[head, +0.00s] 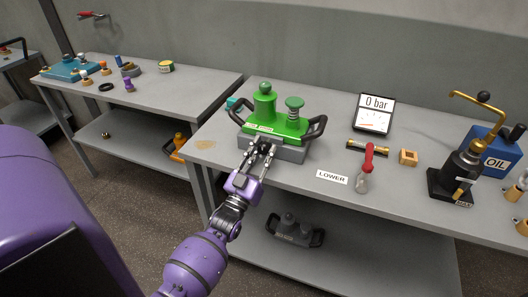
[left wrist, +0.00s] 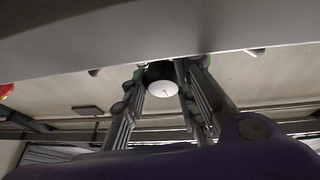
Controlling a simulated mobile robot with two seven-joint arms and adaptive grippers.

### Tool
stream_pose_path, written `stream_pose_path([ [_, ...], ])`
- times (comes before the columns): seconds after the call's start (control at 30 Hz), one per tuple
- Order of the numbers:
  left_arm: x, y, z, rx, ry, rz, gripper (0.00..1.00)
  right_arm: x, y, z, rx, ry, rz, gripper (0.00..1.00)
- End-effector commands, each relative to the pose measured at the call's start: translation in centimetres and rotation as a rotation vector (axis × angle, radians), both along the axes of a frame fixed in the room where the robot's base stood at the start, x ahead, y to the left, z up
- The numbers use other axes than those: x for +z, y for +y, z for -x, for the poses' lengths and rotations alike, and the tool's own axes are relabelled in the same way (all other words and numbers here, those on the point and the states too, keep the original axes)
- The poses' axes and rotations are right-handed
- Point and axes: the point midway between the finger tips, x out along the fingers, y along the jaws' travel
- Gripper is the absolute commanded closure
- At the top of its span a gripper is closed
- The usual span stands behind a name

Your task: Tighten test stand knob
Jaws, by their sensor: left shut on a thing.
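The green test stand (head: 270,122) sits on a grey block on the middle table. It carries a tall green cylinder (head: 264,104), a ribbed green knob-like part (head: 294,108) and black side handles. My left gripper (head: 263,152) reaches the front of the stand, low at the grey block. In the left wrist view my left gripper (left wrist: 166,92) has its fingers on either side of a small round dark knob with a white face (left wrist: 162,88), and is shut on it. The fingers mostly hide this knob in the head view. My right gripper is not in view.
A gauge display (head: 374,114) reading 0 bar stands right of the stand. A red-handled tool (head: 367,168), a LOWER label (head: 332,177) and a blue OIL can (head: 493,150) lie further right. A grey handled unit (head: 290,230) sits on the shelf below.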

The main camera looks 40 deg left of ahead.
Motion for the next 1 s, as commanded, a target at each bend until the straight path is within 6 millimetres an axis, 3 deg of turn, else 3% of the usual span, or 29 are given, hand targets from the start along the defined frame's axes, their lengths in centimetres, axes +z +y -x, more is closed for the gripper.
stream_pose_path([
  [0.37, -0.05, -0.4, -0.06, -0.005, 0.002, -0.005, 1.0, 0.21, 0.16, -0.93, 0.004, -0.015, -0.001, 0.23],
  [1.0, -0.13, -0.49, -0.07, -0.008, 0.025, -0.101, 1.0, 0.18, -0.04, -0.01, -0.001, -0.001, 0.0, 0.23],
])
